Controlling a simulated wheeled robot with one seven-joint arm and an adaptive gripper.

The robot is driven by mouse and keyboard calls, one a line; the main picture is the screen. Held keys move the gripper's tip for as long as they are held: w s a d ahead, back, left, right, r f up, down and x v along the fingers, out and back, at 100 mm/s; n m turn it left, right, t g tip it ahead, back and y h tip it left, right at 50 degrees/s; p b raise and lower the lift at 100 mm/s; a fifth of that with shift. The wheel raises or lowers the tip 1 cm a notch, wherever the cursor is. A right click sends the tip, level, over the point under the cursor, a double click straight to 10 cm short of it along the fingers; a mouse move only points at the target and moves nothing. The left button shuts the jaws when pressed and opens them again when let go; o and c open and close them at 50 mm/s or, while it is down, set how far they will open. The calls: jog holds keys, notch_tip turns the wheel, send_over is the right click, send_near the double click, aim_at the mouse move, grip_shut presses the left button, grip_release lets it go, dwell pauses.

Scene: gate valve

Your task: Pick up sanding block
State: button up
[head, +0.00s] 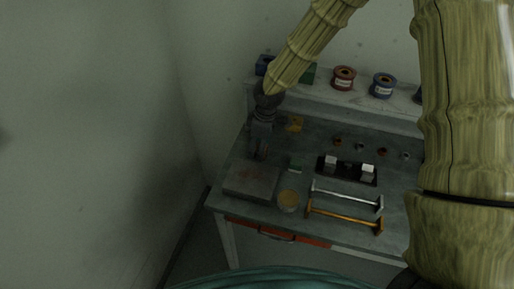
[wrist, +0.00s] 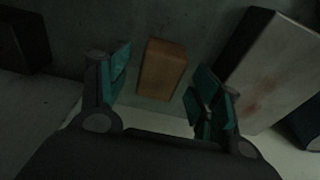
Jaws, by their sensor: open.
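A brown, box-shaped block that looks like the sanding block (wrist: 162,68) lies on the grey surface in the wrist view. My gripper (wrist: 160,90) is open and empty, with one teal-padded finger on each side of the block's near end in the picture. A gap shows between the block and each finger; I cannot tell the height above it. In the head view my gripper (head: 260,153) points down over the back left of the workbench (head: 230,170). A small orange-yellow item (head: 295,124) lies to its right; I cannot tell whether it is the same block.
A thick stained plate (head: 252,182) lies at the bench's front left, beside a round tin (head: 288,199). A silver bar handle (head: 345,196) and an orange one (head: 343,217) lie to the right. Spools (head: 343,78) stand on the rear shelf. A pale block (wrist: 275,75) flanks the right finger.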

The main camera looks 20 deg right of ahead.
jog(key=shift+s+f, duration=0.1)
jog(key=shift+s, duration=0.25)
jog(key=shift+f, duration=0.15)
jog(key=shift+w+a+f, duration=0.1)
jog(key=shift+w+f, duration=0.5)
jog(key=shift+w, duration=0.1)
jog(key=shift+s+r, duration=0.3)
jog(key=shift+s, duration=0.05)
jog(key=c, duration=0.6)
jog(key=shift+f, duration=0.1)
jog(key=c, duration=0.6)
jog(key=shift+w+r, duration=0.2)
jog(key=shift+r, duration=0.1)
jog(key=shift+r+b, duration=1.25)
jog(key=shift+r, duration=3.45)
